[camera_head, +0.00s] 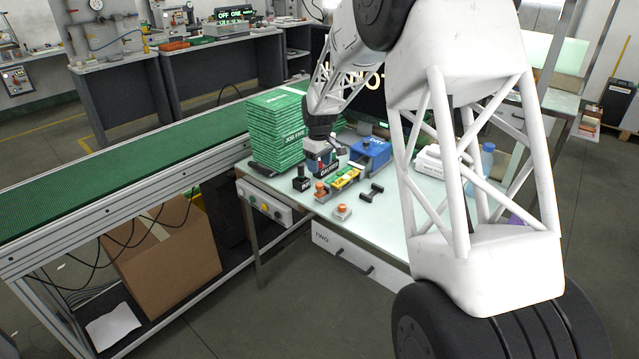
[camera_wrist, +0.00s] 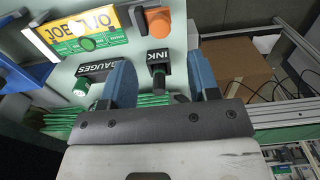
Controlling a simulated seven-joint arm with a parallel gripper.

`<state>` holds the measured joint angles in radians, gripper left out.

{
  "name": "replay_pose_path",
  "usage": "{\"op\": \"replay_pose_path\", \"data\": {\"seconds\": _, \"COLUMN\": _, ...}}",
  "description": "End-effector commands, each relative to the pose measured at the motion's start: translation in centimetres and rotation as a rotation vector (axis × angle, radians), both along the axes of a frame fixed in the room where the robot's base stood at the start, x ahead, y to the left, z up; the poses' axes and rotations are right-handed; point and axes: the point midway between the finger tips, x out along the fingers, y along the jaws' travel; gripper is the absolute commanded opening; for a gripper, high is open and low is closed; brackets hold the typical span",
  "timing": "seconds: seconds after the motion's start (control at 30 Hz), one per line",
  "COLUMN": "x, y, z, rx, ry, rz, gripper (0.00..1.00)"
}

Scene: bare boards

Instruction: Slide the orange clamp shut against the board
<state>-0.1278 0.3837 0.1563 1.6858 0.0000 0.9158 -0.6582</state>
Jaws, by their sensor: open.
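The board (camera_head: 347,178), green with a yellow label, lies on the pale bench in the head view. In the wrist view the board (camera_wrist: 85,42) shows at upper left. The orange clamp (camera_head: 321,188) stands at the board's near end. In the wrist view the orange clamp (camera_wrist: 158,20) is near the top edge on a grey mount. Whether it touches the board cannot be told. My gripper (camera_head: 319,160) is over the bench beside the board. In the wrist view my gripper (camera_wrist: 160,62) has its blue fingers apart, not on the clamp.
A black INK item (camera_wrist: 159,75) appears between the fingers, and a GAUGES item (camera_wrist: 96,70) left of them. A green stack (camera_head: 275,130), blue box (camera_head: 370,152), black dumbbell-shaped part (camera_head: 371,192) and orange-topped piece (camera_head: 341,211) surround the board.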

Motion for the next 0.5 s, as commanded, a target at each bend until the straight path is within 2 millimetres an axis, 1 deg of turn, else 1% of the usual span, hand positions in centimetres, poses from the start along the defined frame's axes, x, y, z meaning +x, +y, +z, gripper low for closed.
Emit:
{"op": "replay_pose_path", "data": {"seconds": 0.27, "x": 0.0, "y": 0.0, "z": -0.3, "rx": 0.0, "ry": 0.0, "rz": 0.0, "gripper": 0.55}}
{"op": "replay_pose_path", "data": {"seconds": 0.37, "x": 0.0, "y": 0.0, "z": -0.8, "rx": 0.0, "ry": 0.0, "rz": -0.001, "gripper": 0.55}}
{"op": "replay_pose_path", "data": {"seconds": 0.5, "x": 0.0, "y": 0.0, "z": -2.0, "rx": 0.0, "ry": 0.001, "rz": -0.001, "gripper": 0.55}}
